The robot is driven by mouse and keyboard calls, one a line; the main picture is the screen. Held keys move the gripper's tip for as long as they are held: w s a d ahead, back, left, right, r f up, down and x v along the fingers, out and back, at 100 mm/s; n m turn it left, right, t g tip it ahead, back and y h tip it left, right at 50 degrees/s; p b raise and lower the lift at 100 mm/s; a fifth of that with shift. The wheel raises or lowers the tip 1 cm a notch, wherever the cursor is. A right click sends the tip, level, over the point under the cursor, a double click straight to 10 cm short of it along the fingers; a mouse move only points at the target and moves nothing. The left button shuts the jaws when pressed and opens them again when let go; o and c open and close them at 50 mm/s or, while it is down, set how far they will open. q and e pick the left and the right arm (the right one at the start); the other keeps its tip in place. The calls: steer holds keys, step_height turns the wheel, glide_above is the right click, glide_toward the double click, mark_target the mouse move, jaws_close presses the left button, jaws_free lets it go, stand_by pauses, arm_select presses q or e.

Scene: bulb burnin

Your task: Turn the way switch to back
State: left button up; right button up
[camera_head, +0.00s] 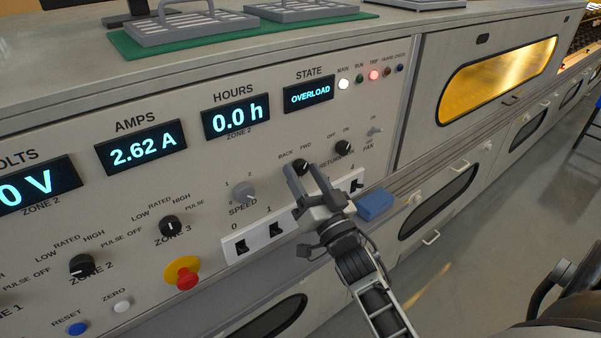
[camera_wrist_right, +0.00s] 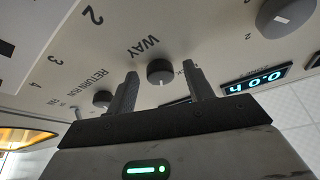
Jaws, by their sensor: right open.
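The way switch is a small black round knob (camera_head: 302,164) under the words BACK and FWD on the sloping control panel (camera_head: 225,178). In the right wrist view the same knob (camera_wrist_right: 160,72), beside the word WAY, shows between the two fingertips. My right gripper (camera_head: 306,176) is open at the panel, with one finger on either side of the knob. A gap shows between each finger and the knob in the wrist view. My left gripper is not in view.
Numbered rocker switches (camera_head: 242,245) lie below, with a red stop button (camera_head: 185,277) lower left. The state display (camera_head: 308,94) reads OVERLOAD, and a red trip lamp (camera_head: 373,75) is lit.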

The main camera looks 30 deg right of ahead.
steer(key=c, duration=1)
steer(key=shift+n, duration=0.5)
steer(key=n+y, duration=0.1)
steer(key=n, duration=0.1)
steer(key=n+y, duration=0.2)
steer(key=n, duration=0.1)
steer(key=n+y, duration=0.1)
steer(key=n, duration=0.2)
steer(key=shift+d+y, duration=0.3)
steer(key=shift+y, duration=0.1)
steer(key=n+g+y, duration=0.1)
steer(key=n+y, duration=0.1)
steer(key=n, duration=0.2)
steer(key=n+y+p, duration=0.1)
steer(key=n, duration=0.3)
steer(key=shift+d+r+g+y, duration=0.1)
steer(key=shift+d+g+y, duration=0.1)
steer(key=shift+g+y, duration=0.2)
steer(key=shift+n, duration=0.3)
steer(key=o, duration=1)
